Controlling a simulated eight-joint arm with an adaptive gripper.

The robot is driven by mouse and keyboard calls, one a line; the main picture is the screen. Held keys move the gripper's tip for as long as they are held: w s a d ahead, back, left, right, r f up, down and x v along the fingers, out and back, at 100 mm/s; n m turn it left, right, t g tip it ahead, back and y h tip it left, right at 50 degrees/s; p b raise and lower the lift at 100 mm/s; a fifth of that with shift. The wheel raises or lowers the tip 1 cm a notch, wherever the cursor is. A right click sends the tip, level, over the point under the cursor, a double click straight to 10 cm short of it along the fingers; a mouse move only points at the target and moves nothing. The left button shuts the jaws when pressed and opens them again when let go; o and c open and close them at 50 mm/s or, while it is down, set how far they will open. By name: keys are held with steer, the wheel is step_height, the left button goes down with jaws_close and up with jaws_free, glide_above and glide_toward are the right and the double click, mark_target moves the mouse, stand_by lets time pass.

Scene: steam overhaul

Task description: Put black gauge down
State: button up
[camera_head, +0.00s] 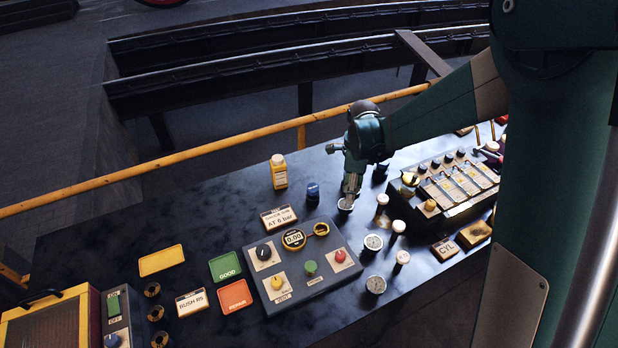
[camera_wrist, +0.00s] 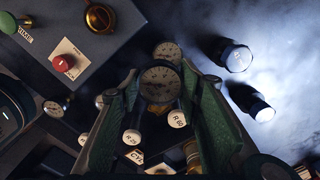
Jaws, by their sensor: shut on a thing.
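My gripper (camera_head: 351,184) points down over the dark bench, right of the test panel. It is shut on a round gauge with a pale dial and dark rim, the black gauge (camera_head: 346,204). In the wrist view the gauge (camera_wrist: 160,86) sits between the two green fingers (camera_wrist: 160,76), dial facing the camera. The gauge is low over the bench top (camera_head: 225,217); I cannot tell whether it touches. Two other dial gauges stand nearby, one gauge (camera_head: 373,242) and a second gauge (camera_head: 376,284) nearer the front edge.
White-capped pieces (camera_head: 398,226) stand just right of the gauges. The test panel (camera_head: 330,290) has knobs. Green GOOD (camera_head: 224,267) and red-orange REPAIR (camera_head: 234,297) plates lie further left.

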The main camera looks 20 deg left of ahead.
steer(key=w+a, duration=0.7)
steer(key=a, duration=0.4)
steer(key=w+a, duration=0.8)
steer(key=a, duration=0.2)
steer(key=shift+a, duration=0.4)
steer(key=shift+f, duration=3.15)
steer(key=shift+f, duration=0.1)
steer(key=shift+f, duration=1.7)
steer(key=shift+f, duration=0.2)
